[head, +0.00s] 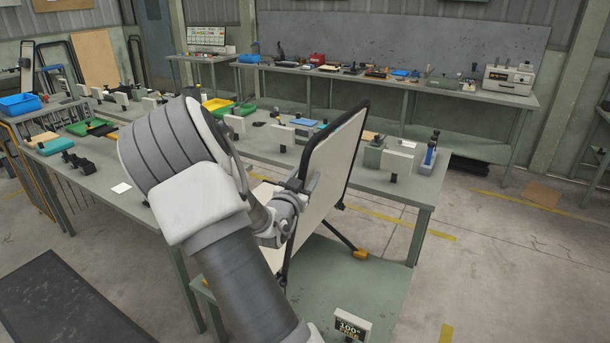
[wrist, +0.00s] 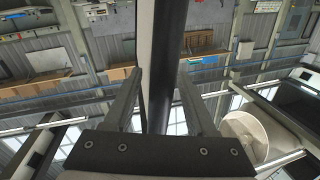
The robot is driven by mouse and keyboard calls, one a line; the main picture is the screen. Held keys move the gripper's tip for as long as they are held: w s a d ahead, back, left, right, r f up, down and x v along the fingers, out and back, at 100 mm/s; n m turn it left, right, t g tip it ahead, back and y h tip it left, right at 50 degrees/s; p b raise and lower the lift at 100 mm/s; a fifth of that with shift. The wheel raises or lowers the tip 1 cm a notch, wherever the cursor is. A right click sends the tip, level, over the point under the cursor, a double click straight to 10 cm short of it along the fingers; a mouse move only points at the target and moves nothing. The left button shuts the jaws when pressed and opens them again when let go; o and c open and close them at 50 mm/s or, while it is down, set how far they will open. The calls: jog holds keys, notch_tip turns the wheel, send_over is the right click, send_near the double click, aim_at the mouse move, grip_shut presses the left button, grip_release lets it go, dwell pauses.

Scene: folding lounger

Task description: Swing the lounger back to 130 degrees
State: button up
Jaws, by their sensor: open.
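The lounger back (head: 326,180) is a cream panel in a black frame. It stands steeply on a green stand in the head view, leaning slightly. In the wrist view the black frame bar (wrist: 168,50) and a pale strip of the panel run between the fingers. My gripper (wrist: 160,75) is open, with one finger on each side of the bar; I cannot tell whether either touches it. In the head view my gripper (head: 300,187) is at the panel's left edge, partly hidden by my own arm. A small display (head: 352,325) on the stand reads about 100 degrees.
A long green workbench (head: 405,188) with tools and small parts stands close behind the lounger. Another bench (head: 510,98) runs along the wall. A dark mat (head: 70,305) lies at lower left. Concrete floor is open at right.

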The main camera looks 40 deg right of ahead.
grip_shut()
jog(key=shift+w, duration=0.1)
jog(key=shift+w+a+r, duration=0.1)
jog(key=shift+w+a, duration=0.05)
dwell(1.3)
